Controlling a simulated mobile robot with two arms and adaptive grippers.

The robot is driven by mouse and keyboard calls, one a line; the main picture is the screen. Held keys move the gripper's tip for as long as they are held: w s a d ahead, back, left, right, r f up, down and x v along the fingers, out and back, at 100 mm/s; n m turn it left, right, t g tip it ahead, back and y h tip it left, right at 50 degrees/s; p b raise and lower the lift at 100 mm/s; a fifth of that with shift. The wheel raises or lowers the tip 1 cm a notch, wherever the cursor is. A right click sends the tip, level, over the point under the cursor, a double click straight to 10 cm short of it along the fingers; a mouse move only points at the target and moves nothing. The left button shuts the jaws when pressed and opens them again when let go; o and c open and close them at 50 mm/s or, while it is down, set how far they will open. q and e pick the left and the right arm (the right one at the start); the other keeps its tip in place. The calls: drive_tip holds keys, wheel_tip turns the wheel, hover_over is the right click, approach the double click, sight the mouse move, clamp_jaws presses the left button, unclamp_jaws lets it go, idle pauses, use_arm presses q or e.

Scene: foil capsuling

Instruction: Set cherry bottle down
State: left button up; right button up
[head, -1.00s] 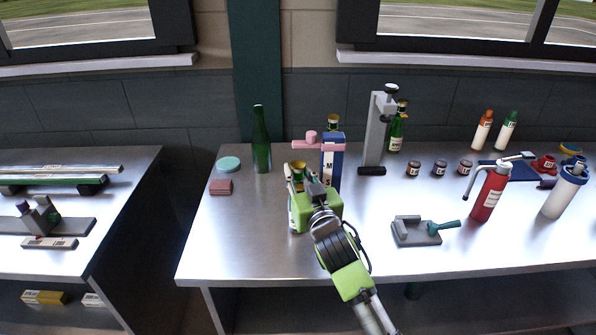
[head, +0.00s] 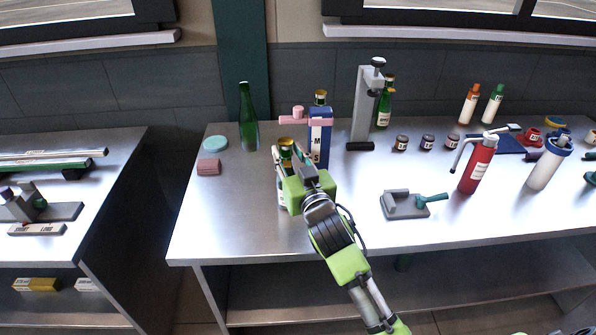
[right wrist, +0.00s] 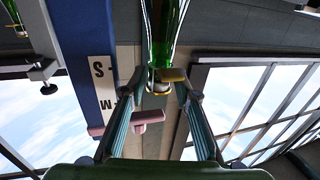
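In the right wrist view the green glass (right wrist: 166,35) and a gold band show between the fingers (right wrist: 165,85). The bottle's lower part, with a pale label, is mostly hidden behind the gripper. Whether its base touches the table cannot be told. My left gripper is not in view.
A tall green bottle (head: 248,120) stands left. A grey press (head: 363,105) and red extinguisher-like bottle (head: 478,165) are right. The front-left tabletop is clear.

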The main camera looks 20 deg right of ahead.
drive_tip(key=s+b, duration=0.1)
drive_tip(key=s, duration=0.8)
drive_tip(key=shift+s, duration=0.4)
